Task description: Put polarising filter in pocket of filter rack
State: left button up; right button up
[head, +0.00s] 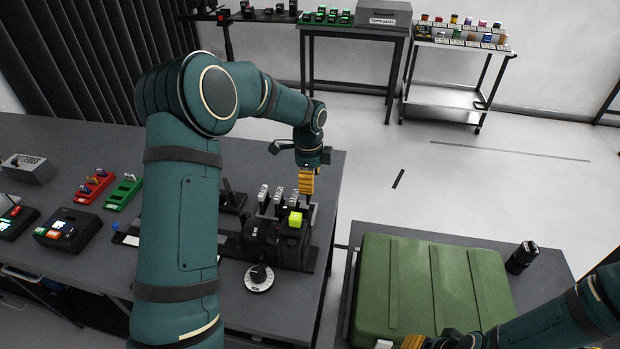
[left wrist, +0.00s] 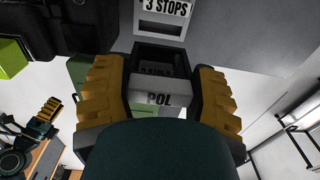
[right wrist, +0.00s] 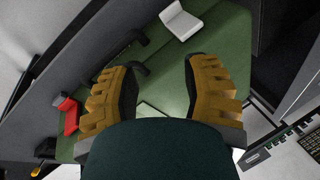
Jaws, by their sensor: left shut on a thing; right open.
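The polarising filter (left wrist: 158,98), a pale piece labelled POL, is between the yellow fingers of my left gripper (left wrist: 160,100), which is shut on it. A dark pocket-like frame of the filter rack (left wrist: 160,54) shows just beyond it; I cannot tell whether the filter is inside it. A filter labelled 3 STOPS (left wrist: 163,12) stands further along. In the head view my left gripper (head: 306,182) points down beside several upright white-labelled filters (head: 278,196) and hides the held filter. My right gripper (right wrist: 158,85) is open and empty above the green case.
The green case (head: 385,290) lies on the right table with a dark cylinder-like item (head: 521,257) beside it. A round dial (head: 259,278) sits in front. Red (head: 92,187) and green (head: 124,192) racks lie left.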

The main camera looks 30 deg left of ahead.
pick_arm(q)
jog(key=shift+f+b, duration=1.6)
jog(key=shift+f, duration=1.3)
jog(key=shift+f+b, duration=0.65)
jog(key=shift+f, duration=1)
jog(key=o, duration=1.1)
jog(key=shift+o, duration=0.2)
notch_tip(320, 180, up, 12)
jog(key=shift+a+r, duration=0.1)
